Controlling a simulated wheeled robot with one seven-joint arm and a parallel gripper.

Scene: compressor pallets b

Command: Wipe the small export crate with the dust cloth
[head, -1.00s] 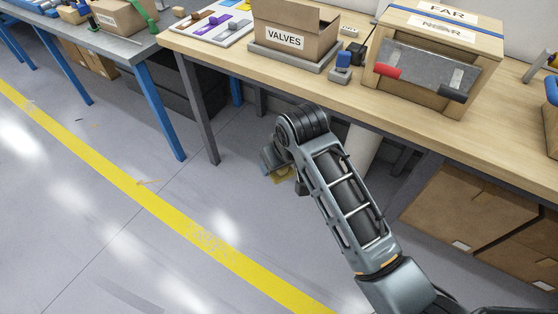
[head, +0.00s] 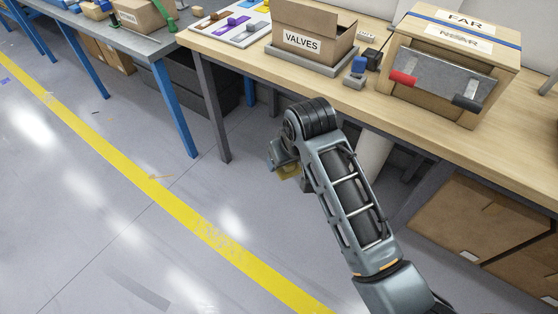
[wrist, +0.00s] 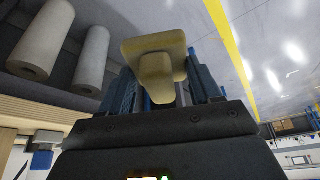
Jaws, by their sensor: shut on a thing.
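A wooden crate (head: 452,43) with a blue strap and white labels, one reading FAR, stands on the wooden bench at the upper right in the head view. It looks like the export crate. A grey plate with a red and a black grip covers part of its front. My gripper (wrist: 160,82) is shut on a yellow dust cloth (wrist: 153,48) in the wrist view.
The wooden bench (head: 435,128) runs along the right. An open VALVES box (head: 302,42) stands on it, with a small blue-topped item (head: 356,72) between box and crate. Brown cartons (head: 480,225) lie under the bench. The floor at left, crossed by a yellow line (head: 170,198), is clear.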

